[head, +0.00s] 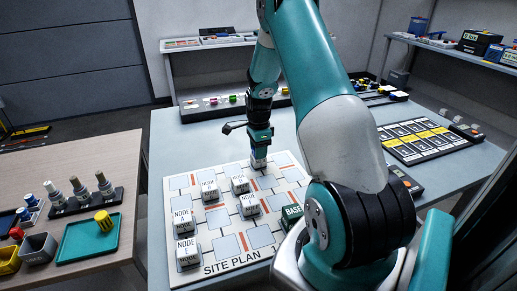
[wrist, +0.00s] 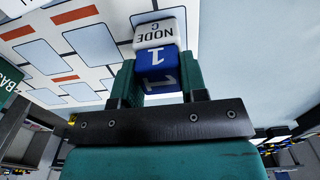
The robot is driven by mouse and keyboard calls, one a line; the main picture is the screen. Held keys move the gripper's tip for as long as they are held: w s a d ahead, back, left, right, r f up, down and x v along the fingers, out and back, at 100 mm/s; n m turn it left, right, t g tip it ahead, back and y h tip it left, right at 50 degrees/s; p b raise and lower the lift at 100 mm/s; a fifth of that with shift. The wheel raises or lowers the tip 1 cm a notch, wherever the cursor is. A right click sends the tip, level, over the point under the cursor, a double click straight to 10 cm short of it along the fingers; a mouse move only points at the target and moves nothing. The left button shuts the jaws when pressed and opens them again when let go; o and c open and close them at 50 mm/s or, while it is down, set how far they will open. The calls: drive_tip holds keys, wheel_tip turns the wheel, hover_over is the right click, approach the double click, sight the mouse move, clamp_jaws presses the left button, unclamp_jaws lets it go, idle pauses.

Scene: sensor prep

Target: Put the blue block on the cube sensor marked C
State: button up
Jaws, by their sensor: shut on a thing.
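My gripper (wrist: 157,75) is shut on the blue block (wrist: 158,68), which is marked 1 and sits between its two green fingers. The white cube sensor marked NODE C (wrist: 160,34) shows just beyond the block in the wrist view, lined up with it and seemingly touching. In the head view my gripper (head: 259,146) points down over the far edge of the site plan board (head: 235,268), with the white sensor (head: 258,162) right below it. The blue block is too small or hidden to make out there.
Several other white node cubes, such as NODE A (head: 182,222) and NODE E (head: 188,253), stand on the board. A green BASE block (head: 291,214) is at its right. A yellow-marked panel (head: 425,140) lies right. A green tray (head: 88,240) is on the left table.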

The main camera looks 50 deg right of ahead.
drive_tip(key=o, duration=0.9)
drive_tip(key=shift+r, duration=0.1)
wheel_tip(320, 180, up, 12)
drive_tip(key=w+a+r+n, duration=0.1)
drive_tip(key=a+r+n, duration=0.4)
drive_tip(key=a, duration=0.5)
drive_tip(key=s+a+r+n+t+y, duration=0.1)
drive_tip(key=s+a+r+n+y, duration=0.15)
drive_tip(key=a+n, duration=1)
drive_tip(key=s+a+r+n+g+y, duration=0.1)
drive_tip(key=s+a+r+n, duration=0.2)
drive_tip(key=s+a+n, duration=1.1)
drive_tip(key=s+a, duration=0.5)
drive_tip(key=shift+y+b, duration=0.35)
drive_tip(key=shift+b, duration=0.05)
